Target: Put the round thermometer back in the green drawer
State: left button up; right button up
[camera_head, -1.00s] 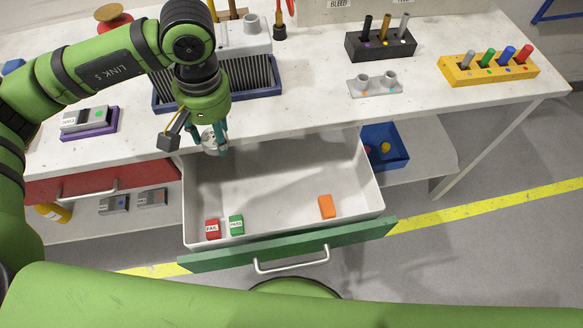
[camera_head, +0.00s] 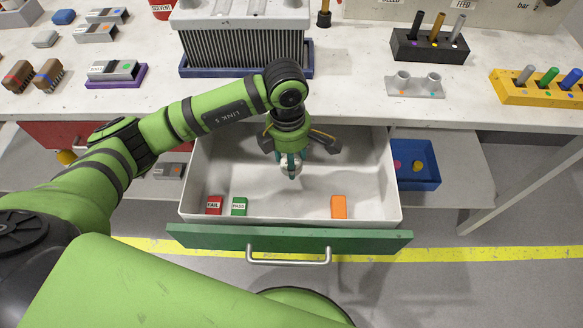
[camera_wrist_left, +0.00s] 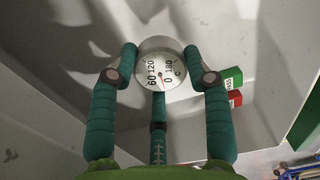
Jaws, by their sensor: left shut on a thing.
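The round thermometer (camera_wrist_left: 160,68) has a white dial with numbers and a metal rim. My left gripper (camera_head: 290,165) is shut on it, with the fingers around its rim in the left wrist view (camera_wrist_left: 162,75). The thermometer also shows in the head view (camera_head: 290,168), over the middle of the open green drawer (camera_head: 290,239). I cannot tell exactly how high it is above the drawer floor. The drawer has a green front, a pale inside and a metal handle. My right gripper is not in view.
In the drawer lie a red FAIL block (camera_head: 214,206), a green PASS block (camera_head: 239,206) and an orange block (camera_head: 338,206) near the front. The drawer floor behind them is largely clear. A blue bin (camera_head: 428,180) stands to the right. The white tabletop (camera_head: 350,90) lies behind.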

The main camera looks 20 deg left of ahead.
aim_at(292, 182)
pick_arm(q)
jog(key=shift+f, duration=3.35)
jog(key=shift+f, duration=0.25)
jog(key=o, duration=1.2)
jog(key=shift+r, duration=0.1)
jog(key=shift+r, duration=0.1)
jog(key=shift+r, duration=0.25)
jog(key=r, duration=1)
jog(key=shift+a+r+b, duration=0.2)
jog(key=shift+r+b, duration=0.05)
jog(key=shift+b, duration=0.05)
jog(key=shift+r, duration=0.6)
